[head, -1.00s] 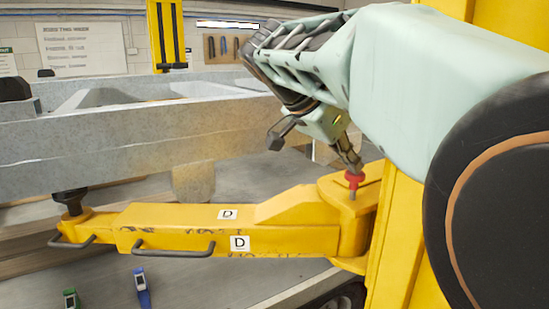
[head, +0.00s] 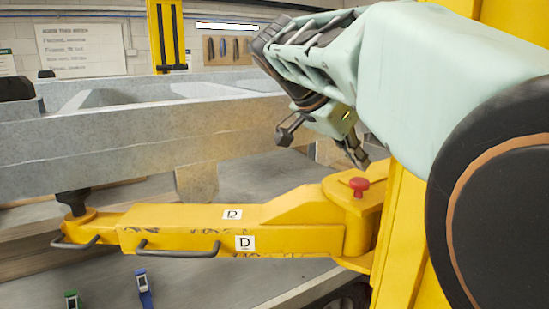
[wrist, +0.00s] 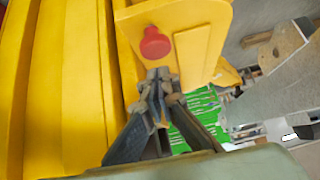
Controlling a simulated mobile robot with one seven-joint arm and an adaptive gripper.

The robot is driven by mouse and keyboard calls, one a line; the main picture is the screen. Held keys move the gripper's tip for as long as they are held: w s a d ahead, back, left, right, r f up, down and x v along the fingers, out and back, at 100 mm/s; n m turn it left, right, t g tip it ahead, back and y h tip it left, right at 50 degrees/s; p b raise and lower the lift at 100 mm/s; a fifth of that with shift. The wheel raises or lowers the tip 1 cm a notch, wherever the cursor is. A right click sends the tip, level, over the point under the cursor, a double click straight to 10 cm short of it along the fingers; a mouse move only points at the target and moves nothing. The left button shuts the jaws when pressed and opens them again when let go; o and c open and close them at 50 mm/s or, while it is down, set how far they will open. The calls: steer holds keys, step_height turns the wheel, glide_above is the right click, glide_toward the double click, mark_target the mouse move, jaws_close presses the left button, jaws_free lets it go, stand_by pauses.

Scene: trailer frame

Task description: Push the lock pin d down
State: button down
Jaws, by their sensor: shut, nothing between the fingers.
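The lock pin d (head: 359,184) has a red knob and sits low on the top plate of the yellow arm marked D (head: 290,235), near its right end. Only a short red neck shows under the knob. In the wrist view the red knob (wrist: 155,43) is just beyond my fingertips. My gripper (head: 358,160) is shut and empty, a little above the knob and apart from it. Its closed fingertips also show in the wrist view (wrist: 158,77).
A yellow post (head: 398,240) stands right beside the pin. A grey trailer beam (head: 120,145) runs behind the arm. Two black handles (head: 178,251) stick out from the arm's front.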

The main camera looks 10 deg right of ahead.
steer(key=v, duration=1.1)
steer(key=shift+d+r, duration=0.25)
steer(key=shift+r, duration=0.1)
steer(key=shift+w+f, duration=0.1)
steer(key=shift+w, duration=0.05)
